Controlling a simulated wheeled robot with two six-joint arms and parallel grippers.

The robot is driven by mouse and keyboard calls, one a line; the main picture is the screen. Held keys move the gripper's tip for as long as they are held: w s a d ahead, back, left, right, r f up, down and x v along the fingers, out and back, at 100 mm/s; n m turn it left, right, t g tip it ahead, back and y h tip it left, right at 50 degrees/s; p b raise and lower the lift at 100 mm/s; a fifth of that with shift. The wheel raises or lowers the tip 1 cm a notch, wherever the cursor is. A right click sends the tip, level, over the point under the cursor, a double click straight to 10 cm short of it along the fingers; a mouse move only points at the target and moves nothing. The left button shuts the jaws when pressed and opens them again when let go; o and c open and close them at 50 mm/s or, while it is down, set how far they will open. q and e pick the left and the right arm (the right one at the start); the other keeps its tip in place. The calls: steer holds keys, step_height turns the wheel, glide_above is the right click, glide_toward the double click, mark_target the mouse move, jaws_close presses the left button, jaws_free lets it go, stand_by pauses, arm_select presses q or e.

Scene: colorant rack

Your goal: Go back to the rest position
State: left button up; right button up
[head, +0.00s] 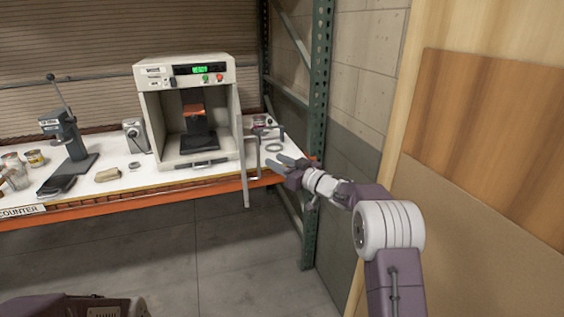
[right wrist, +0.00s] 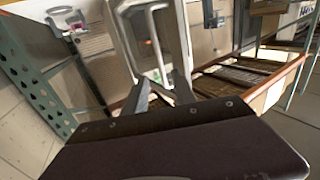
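My right gripper (head: 282,163) is at the right end of the counter, just right of the open door (head: 243,165) of the white cabinet machine (head: 184,73). Its two fingers are apart with nothing seen between them; the right wrist view also shows them spread (right wrist: 161,90). The door's handle (head: 254,160) is close to the fingertips but appears apart from them. My right arm reaches in from the lower right. My left gripper is not in view.
The counter (head: 118,183) carries a lever press (head: 68,140), a small grey device (head: 136,135) and several containers at left. A green rack post (head: 318,90) stands close behind my right gripper. Wooden panels (head: 490,140) stand at right. The floor (head: 220,260) in front is clear.

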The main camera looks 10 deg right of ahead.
steer(key=s+a+r, duration=0.4)
steer(key=a+r, duration=0.2)
steer(key=r, duration=0.1)
steer(key=s+d+f+m+g+h+p, duration=0.1)
steer(key=s+d+f+m+g+h, duration=0.3)
steer(key=s+f, duration=0.55)
steer(key=s+d+f+m+g+h, duration=0.2)
steer(key=s+d+f+m+h, duration=0.25)
steer(key=s+f, duration=0.5)
steer(key=s+f+n+g, duration=0.1)
steer(key=s+f+g, duration=0.3)
steer(key=s, duration=0.4)
steer(key=s+f+g+h, duration=0.1)
steer(key=s+f+g, duration=0.2)
steer(key=s+f, duration=0.4)
steer(key=shift+s+f+n+g, duration=0.25)
steer(key=shift+s+n+g, duration=0.15)
steer(key=shift+s, duration=0.6)
